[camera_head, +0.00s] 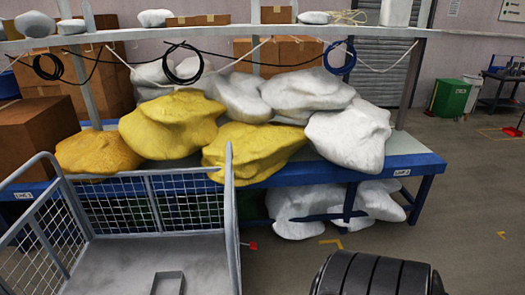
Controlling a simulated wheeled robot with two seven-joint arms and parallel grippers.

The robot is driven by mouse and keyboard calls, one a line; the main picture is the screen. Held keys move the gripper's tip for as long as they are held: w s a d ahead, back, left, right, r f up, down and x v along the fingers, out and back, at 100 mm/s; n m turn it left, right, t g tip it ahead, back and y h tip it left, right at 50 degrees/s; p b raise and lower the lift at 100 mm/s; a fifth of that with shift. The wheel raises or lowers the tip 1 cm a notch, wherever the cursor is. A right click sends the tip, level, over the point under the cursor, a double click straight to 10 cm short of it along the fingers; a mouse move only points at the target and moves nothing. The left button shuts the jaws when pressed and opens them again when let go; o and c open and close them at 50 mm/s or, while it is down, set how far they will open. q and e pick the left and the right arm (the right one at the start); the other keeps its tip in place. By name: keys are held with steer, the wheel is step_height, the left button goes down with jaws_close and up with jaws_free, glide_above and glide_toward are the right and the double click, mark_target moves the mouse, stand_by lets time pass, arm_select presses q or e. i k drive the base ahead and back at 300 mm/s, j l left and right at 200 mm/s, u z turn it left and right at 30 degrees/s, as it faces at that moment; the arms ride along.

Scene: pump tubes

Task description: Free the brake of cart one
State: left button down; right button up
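A grey wire-mesh cart (150,262) stands at the lower left, with its near part cut off by the lower edge. I see no number on it, so I cannot tell whether it is cart one. A small red knob (253,245) on a short grey stem sticks out low at the cart's right side. I cannot tell whether it is the brake lever or which way it is set. A small dark rectangular frame (168,283) is on the cart's floor. The cart's wheels are hidden. Neither gripper is in view.
A blue-edged workbench (412,161) behind the cart bears yellow sacks (172,124) and white sacks (350,136). More white sacks lie beneath it. A dark ribbed rounded thing (372,276) is cut off at the bottom right; I cannot tell what it is. Open floor (460,220) lies right.

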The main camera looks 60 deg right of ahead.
mark_target(253, 245)
steer(key=k+z, duration=0.1)
steer(key=z, duration=1.65)
steer(key=i+l+u, duration=0.15)
steer(key=u, duration=0.2)
steer(key=i+l+u, duration=0.1)
steer(key=u, duration=0.3)
steer(key=l+u, duration=0.35)
steer(key=i+j, duration=0.05)
steer(key=j, duration=0.05)
